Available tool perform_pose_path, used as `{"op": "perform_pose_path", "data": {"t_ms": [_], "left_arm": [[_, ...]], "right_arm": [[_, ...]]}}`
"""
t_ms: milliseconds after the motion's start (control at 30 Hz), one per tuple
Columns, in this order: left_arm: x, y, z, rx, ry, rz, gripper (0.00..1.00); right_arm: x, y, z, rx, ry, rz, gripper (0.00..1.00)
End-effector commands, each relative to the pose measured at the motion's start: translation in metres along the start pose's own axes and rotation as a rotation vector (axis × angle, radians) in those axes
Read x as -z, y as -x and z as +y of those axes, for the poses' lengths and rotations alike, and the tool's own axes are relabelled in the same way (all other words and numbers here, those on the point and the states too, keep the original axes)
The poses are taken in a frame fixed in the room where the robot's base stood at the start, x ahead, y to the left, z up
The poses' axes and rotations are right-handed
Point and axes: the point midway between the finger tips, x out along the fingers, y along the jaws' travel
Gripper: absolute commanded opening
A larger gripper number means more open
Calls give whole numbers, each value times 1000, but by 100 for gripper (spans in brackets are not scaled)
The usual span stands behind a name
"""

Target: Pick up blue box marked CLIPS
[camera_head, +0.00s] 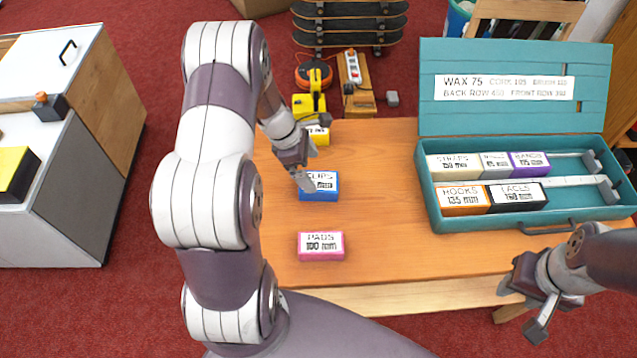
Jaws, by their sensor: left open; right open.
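The blue box marked CLIPS (320,194) sits on the wooden table, its white label facing up and partly covered by my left gripper. My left gripper (306,181) is open at the upper left corner of this box, with its fingers pointing down. I cannot tell whether the fingers touch the box or are around it. My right gripper (520,310) is open and empty beyond the table's front right edge, below the teal case.
A pink box marked PADS (321,254) lies in front of the blue box. A yellow box (318,134) stands behind it. An open teal case (436,213) with several labelled boxes fills the table's right side. The table's middle (385,200) is clear.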

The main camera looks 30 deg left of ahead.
Motion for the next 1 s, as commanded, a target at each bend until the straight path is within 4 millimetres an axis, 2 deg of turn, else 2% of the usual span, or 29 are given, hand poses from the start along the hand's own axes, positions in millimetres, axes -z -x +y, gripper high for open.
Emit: {"op": "perform_pose_path", "data": {"t_ms": [233, 500, 567, 600, 700, 1000], "left_arm": [[2, -43, -5, 3, -2, 1, 98], [2, -48, -4, 1, -2, 1, 98], [2, -48, -4, 1, -2, 1, 78], [2, -48, -4, 1, -2, 1, 65], [2, -48, -4, 1, -2, 1, 38], [1, -46, -4, 0, -3, 1, 37]], "right_arm": [[0, 3, 0, 0, 0, 0, 43], [0, 3, 0, 0, 0, 0, 43], [0, 3, 0, 0, 0, 0, 43], [0, 3, 0, 0, 0, 0, 43], [0, 3, 0, 0, 0, 0, 43], [0, 3, 0, 0, 0, 0, 43]]}}
